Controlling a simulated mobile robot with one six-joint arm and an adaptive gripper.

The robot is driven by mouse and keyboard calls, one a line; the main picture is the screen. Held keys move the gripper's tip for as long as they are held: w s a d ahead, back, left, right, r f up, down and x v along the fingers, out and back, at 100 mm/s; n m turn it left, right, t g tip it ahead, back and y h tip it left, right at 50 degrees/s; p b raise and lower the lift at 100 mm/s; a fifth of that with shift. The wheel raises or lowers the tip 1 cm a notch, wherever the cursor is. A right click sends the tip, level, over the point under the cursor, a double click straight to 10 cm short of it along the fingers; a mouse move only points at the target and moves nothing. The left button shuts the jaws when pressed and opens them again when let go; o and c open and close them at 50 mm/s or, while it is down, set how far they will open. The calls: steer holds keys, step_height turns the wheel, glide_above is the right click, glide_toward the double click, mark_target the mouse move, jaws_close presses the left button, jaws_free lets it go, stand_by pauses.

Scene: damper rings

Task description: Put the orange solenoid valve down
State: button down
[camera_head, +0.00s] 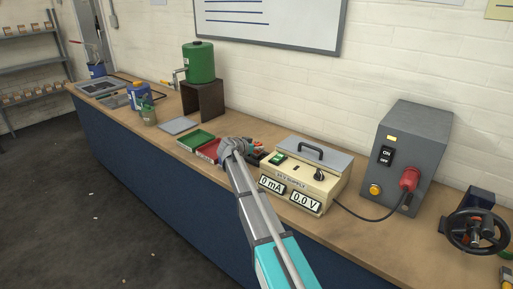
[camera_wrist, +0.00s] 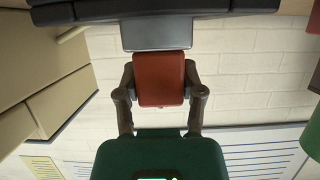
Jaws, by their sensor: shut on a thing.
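My gripper (camera_wrist: 161,82) is shut on the solenoid valve (camera_wrist: 161,78), whose orange-red block sits between the two fingers in the wrist view. A grey block (camera_wrist: 156,37) shows just above it, apparently the valve's other part. A wide dark bar (camera_wrist: 155,12) lies beyond that at the picture's top; I cannot tell whether the valve touches it. In the head view my gripper (camera_head: 234,149) is over the bench, left of the power supply. The held valve cannot be clearly made out there.
The beige power supply (camera_head: 302,180) stands close on the right. A red tray (camera_head: 209,150) and a green tray (camera_head: 195,140) lie to the left. A green drum (camera_head: 199,62) is on a dark stand behind. The bench (camera_head: 225,178) has a narrow bare front strip.

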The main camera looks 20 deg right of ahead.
steer(key=shift+c, duration=0.6)
jaws_free()
step_height(320, 180, up, 7)
steer(key=p, duration=0.6)
steer(key=shift+p, duration=0.4)
steer(key=s+a+r+p, duration=0.2)
steer(key=s+a, duration=0.1)
steer(key=s, duration=1)
steer(key=s+a+r+p, duration=0.2)
steer(key=s+a, duration=0.2)
steer(key=s, duration=0.9)
steer(key=shift+r, duration=0.15)
jaws_close()
